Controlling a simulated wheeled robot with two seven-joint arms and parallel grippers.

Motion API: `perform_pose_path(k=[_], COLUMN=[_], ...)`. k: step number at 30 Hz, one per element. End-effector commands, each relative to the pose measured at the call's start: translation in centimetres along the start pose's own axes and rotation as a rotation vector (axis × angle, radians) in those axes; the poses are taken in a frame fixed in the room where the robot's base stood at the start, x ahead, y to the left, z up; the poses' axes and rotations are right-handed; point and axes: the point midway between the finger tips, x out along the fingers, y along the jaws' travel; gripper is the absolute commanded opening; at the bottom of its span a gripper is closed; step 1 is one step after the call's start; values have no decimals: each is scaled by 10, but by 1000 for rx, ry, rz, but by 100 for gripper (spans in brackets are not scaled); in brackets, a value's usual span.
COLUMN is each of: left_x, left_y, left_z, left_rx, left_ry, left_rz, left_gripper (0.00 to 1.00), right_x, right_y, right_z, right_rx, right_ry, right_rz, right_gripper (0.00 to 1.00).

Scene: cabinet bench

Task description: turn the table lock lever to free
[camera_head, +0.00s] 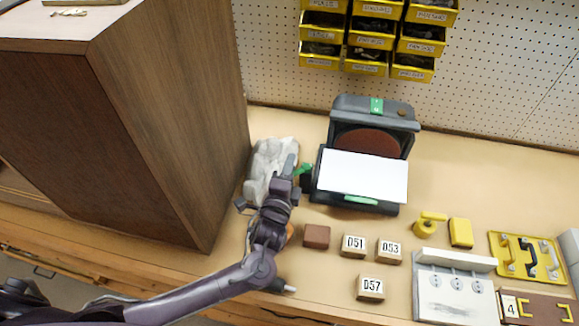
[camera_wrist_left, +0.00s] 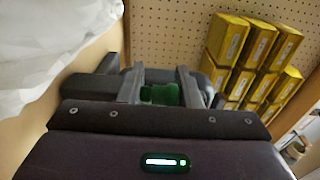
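A dark machine (camera_head: 373,112) with a raised lid and a brown-red disc stands on the bench, with a white sheet over its front. A green lever (camera_head: 302,169) sticks out at its left side. My left gripper (camera_head: 292,171) is at this lever, fingers pointing toward the machine. In the left wrist view the two fingers stand apart, with a green piece (camera_wrist_left: 162,94) showing between or just beyond them; contact is not clear. My right gripper is not in view.
A crumpled white bag (camera_head: 265,160) lies beside my left gripper. A tall brown cabinet (camera_head: 175,110) blocks the left. Numbered blocks (camera_head: 353,246), a yellow block (camera_head: 461,232) and a white plate (camera_head: 455,295) lie front right. Yellow bins (camera_head: 372,40) hang on the pegboard.

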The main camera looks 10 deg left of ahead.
Motion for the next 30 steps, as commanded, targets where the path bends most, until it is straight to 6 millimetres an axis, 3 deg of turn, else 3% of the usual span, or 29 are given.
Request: perform_pose_path(k=[4,12,24,25,27,30], left_x=[1,7,10,10,10,10], left_y=[-5,-11,-12,-12,-12,-11], left_z=[0,4,4,4,4,4], left_rx=[-4,-1,-7,-7,-7,-6], left_ry=[-1,92,147,147,146,146], left_rz=[-12,-19,-27,-27,-27,-24], left_gripper=[6,6,6,30,39,42], right_x=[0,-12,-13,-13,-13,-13], right_y=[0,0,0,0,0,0], right_z=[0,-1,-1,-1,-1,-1], right_rx=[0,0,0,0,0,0], right_ry=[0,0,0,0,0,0], right_rz=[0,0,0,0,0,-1], right_gripper=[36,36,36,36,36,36])
